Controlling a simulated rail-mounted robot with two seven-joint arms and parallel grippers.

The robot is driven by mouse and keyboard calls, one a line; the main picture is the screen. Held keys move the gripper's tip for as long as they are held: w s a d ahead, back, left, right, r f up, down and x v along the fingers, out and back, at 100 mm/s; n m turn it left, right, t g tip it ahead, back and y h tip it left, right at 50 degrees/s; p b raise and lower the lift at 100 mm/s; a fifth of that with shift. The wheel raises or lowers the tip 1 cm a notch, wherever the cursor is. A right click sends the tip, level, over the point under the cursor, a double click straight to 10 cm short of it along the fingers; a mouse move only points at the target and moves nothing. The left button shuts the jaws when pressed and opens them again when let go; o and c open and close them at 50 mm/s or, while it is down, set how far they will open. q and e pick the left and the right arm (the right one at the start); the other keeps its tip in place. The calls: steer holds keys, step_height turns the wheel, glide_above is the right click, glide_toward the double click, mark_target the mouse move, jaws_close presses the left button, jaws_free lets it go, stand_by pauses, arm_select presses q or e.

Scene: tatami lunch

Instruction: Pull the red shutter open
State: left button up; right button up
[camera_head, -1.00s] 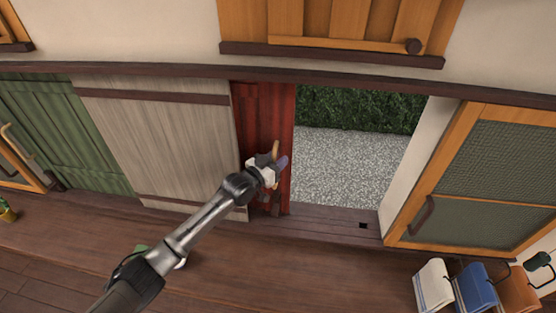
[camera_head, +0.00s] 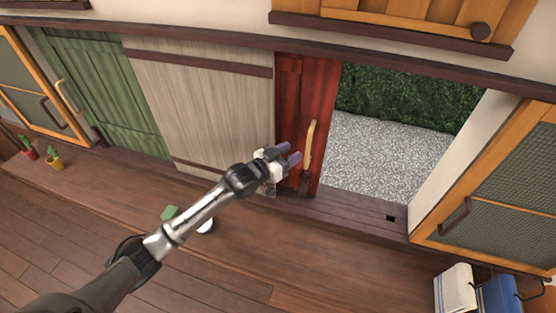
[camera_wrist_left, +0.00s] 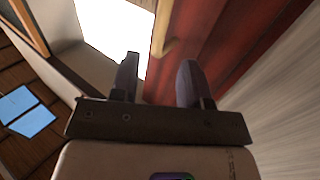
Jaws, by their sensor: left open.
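The red shutter (camera_head: 302,95) is a narrow red panel beside the pale wooden panel, with an open gap to its right showing gravel and a hedge. Its upright tan handle (camera_head: 310,148) is near its right edge. My left gripper (camera_head: 293,155) is open in front of the shutter, just left of the handle and apart from it. In the left wrist view the two dark fingers (camera_wrist_left: 158,80) are spread with nothing between them; the red shutter (camera_wrist_left: 215,45) and the handle (camera_wrist_left: 165,30) lie beyond them. My right gripper is not in view.
The pale wooden panel (camera_head: 200,110) and green shutter (camera_head: 110,90) stand to the left. A framed mesh door (camera_head: 510,180) is at the right. White and blue cloths (camera_head: 455,290) hang at the lower right. Potted plants (camera_head: 54,160) sit at far left.

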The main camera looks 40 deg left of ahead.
arm_select(q)
steer(key=shift+v, duration=2.15)
steer(key=shift+d, duration=0.1)
